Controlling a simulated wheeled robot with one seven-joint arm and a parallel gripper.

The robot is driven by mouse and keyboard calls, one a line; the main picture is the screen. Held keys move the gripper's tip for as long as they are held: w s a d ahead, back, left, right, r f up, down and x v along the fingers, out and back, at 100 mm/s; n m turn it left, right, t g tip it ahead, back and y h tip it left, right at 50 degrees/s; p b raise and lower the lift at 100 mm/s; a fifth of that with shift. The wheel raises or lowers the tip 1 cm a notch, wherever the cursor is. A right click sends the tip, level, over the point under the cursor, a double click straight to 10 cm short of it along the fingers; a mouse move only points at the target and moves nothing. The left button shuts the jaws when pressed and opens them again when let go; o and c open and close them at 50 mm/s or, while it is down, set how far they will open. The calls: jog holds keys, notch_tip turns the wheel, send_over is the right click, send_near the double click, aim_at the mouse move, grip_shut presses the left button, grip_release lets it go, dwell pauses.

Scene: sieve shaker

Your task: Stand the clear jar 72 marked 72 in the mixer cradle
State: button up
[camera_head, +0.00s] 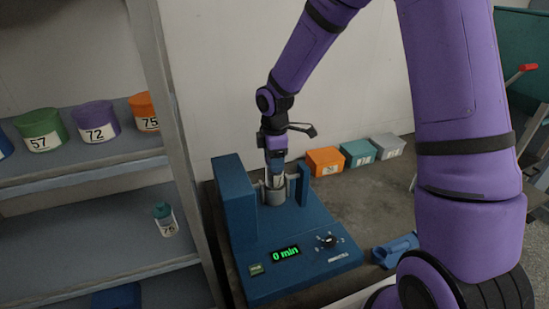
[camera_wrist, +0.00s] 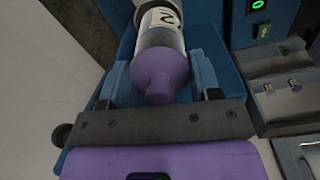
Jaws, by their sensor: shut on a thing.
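The clear jar 72 shows in the wrist view (camera_wrist: 163,40) with a purple lid and a white label on which a 2 is readable. My gripper (camera_wrist: 162,75) is shut on it, with a blue finger on each side. In the head view my gripper (camera_head: 275,163) points down over the mixer cradle (camera_head: 274,196), a grey cup between posts on the blue mixer (camera_head: 300,242). The jar is mostly hidden there, in line with the cup. I cannot tell whether it rests on the cup's bottom. The mixer display reads 0 min.
Orange (camera_head: 325,161), teal (camera_head: 358,153) and grey (camera_head: 388,146) boxes stand behind the mixer on the bench. A blue object (camera_head: 396,250) lies right of it. The left shelf holds green, purple and orange tubs and a teal-lidded jar marked 75 (camera_head: 165,219).

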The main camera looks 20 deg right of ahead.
jog(key=shift+s+f, duration=0.1)
jog(key=shift+f, duration=2.35)
dwell(1.1)
jog(key=o, duration=1.3)
jog(key=shift+r, duration=0.15)
jog(key=shift+r, duration=0.25)
notch_tip(320, 180, up, 10)
jog(key=shift+s, duration=0.15)
